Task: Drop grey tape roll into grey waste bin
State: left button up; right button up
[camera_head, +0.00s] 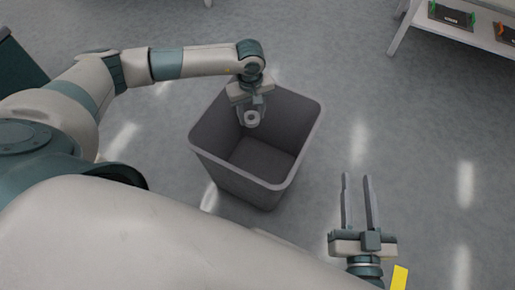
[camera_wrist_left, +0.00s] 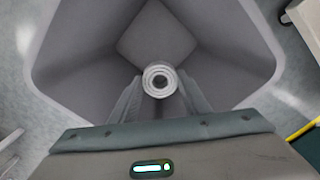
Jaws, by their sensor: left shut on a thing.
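The grey tape roll (camera_head: 252,118) is between the fingertips of my left gripper (camera_head: 251,113), which is shut on it. It also shows in the left wrist view (camera_wrist_left: 160,80), its round end and dark centre hole facing the camera. The grey waste bin (camera_head: 304,137) stands on the floor, open at the top and empty as far as I see. The roll is over the bin's opening, inside the rim outline and apart from the walls in the left wrist view (camera_wrist_left: 75,62). My right gripper (camera_head: 359,188) is right of the bin, its two fingers apart with nothing between them.
A white table (camera_head: 462,44) with dark trays (camera_head: 452,15) stands at the top right. A yellow object (camera_head: 399,277) shows at the bottom, beside my right gripper. The grey floor around the bin is mostly clear.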

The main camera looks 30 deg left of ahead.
pick_arm(q)
jog(key=shift+f, duration=0.65)
pick_arm(e)
jog(key=shift+s+a+r+t, duration=0.1)
jog(key=shift+r+t, duration=0.25)
jog(key=shift+r, duration=0.25)
jog(key=shift+s+a+r+t, duration=0.1)
jog(key=shift+r+t, duration=0.25)
jog(key=shift+r, duration=0.25)
pick_arm(q)
jog(key=o, duration=1.1)
jog(key=shift+r, duration=0.15)
jog(key=shift+r, duration=0.6)
notch_tip(320, 180, up, 16)
jog(key=p, duration=0.1)
jog(key=shift+p, duration=0.3)
pick_arm(e)
notch_tip(320, 180, down, 7)
jog(key=d+g, duration=0.1)
jog(key=g, duration=0.3)
jog(key=shift+d+h, duration=0.25)
jog(key=shift+h, duration=0.15)
jog(key=shift+s, duration=0.1)
